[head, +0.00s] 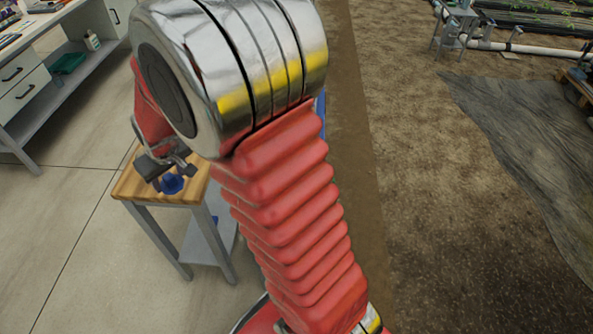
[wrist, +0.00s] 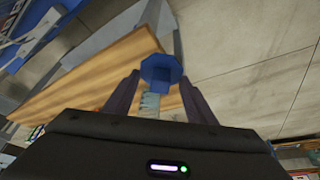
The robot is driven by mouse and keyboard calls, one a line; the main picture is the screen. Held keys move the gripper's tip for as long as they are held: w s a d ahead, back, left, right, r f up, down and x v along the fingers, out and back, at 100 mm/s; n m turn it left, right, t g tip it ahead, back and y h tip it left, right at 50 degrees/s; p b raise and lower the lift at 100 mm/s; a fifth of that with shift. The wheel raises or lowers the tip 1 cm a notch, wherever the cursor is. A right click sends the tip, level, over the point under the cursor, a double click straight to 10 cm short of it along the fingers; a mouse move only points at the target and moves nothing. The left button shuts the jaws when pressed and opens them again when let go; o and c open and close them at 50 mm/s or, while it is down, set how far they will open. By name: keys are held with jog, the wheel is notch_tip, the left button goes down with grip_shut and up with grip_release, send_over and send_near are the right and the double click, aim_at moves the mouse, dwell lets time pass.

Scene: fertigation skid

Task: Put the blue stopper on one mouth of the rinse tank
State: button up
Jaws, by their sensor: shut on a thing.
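The blue stopper (head: 172,184) shows in the head view at my gripper (head: 168,171), over the small wooden-topped table. In the wrist view the stopper (wrist: 161,69) has a wide blue head and a pale ribbed stem between the two dark fingers of my gripper (wrist: 158,80). The jaws are shut on it. I cannot tell from these views whether it is clear of the table top. I cannot make out the rinse tank or its mouths; my arm hides much of the middle of the head view.
The small table (head: 131,186) has a wooden top and grey legs. A white drawer bench (head: 27,88) with a green tray (head: 68,63) stands at the far left. Open tiled floor (head: 60,245) lies at left, and brown ground with a grey sheet (head: 530,135) lies right.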

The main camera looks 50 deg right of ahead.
jog(key=s+d+f+n+y, duration=0.1)
jog(key=s+d+f+n, duration=0.1)
jog(key=s+d, duration=0.4)
jog(key=s+d+f+n+y, duration=0.1)
jog(key=s+d+f+n, duration=0.1)
jog(key=s+d, duration=0.5)
jog(key=s+d+f+n+g, duration=0.1)
jog(key=s+d, duration=0.5)
jog(key=d, duration=1)
jog(key=shift+s+f+n+y, duration=0.4)
jog(key=shift+f+n, duration=0.5)
jog(key=shift+n, duration=0.3)
jog(key=shift+f, duration=0.15)
notch_tip(320, 180, down, 10)
jog(key=shift+r, duration=0.2)
jog(key=shift+w, duration=0.1)
jog(key=o, duration=1.1)
jog(key=shift+d+r, duration=0.1)
jog(key=shift+r, duration=0.05)
